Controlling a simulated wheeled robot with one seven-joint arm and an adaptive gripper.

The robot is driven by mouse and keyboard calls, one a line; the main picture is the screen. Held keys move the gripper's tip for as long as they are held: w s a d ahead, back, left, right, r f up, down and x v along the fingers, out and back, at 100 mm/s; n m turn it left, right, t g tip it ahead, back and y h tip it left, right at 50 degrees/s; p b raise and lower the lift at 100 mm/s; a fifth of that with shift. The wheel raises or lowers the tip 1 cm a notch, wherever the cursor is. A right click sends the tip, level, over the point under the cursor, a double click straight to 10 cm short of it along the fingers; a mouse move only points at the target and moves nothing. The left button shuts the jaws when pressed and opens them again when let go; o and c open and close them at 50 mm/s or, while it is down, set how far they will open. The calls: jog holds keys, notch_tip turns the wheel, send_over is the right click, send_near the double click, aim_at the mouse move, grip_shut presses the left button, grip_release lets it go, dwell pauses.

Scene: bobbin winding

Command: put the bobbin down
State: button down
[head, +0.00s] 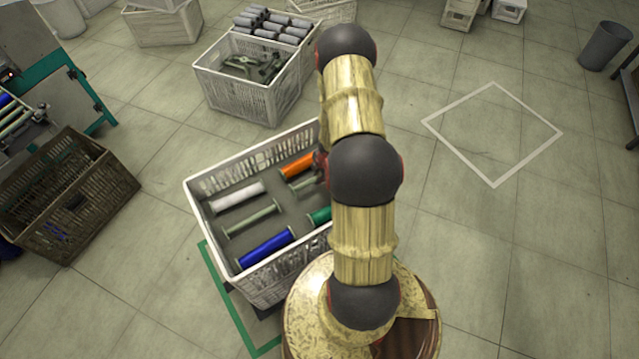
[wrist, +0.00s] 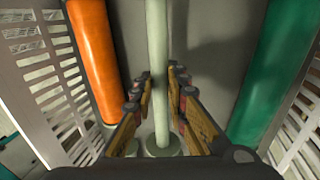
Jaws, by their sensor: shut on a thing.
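My gripper (wrist: 160,82) is shut around a pale green, bare bobbin (wrist: 158,35), one finger on each side of its shaft. The bobbin lies inside the white crate (head: 272,290), between an orange bobbin (wrist: 92,50) and a green bobbin (wrist: 275,75). In the head view part of the held bobbin (head: 303,183) shows beside my arm, which hides the rest and most of the gripper. I cannot tell whether the bobbin touches the crate floor.
The crate also holds a white bobbin (head: 237,196), another bare bobbin (head: 252,219) and a blue bobbin (head: 265,249). Crate walls stand close on both sides. Another white crate (head: 240,97) stands behind, a brown crate (head: 100,195) at left. An empty floor square (head: 493,135) lies right.

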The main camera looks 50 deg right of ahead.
jog(key=shift+f+b, duration=0.85)
jog(key=shift+f, duration=0.75)
jog(key=shift+f, duration=0.15)
jog(key=c, duration=1.8)
grip_release()
jog(key=shift+s, duration=0.1)
jog(key=shift+c, duration=0.2)
jog(key=shift+o, duration=0.4)
jog(key=d+p+v, duration=0.1)
jog(key=p+v, duration=0.4)
jog(key=v, duration=0.7)
jog(key=shift+a+r, duration=0.2)
jog(key=shift+a, duration=0.25)
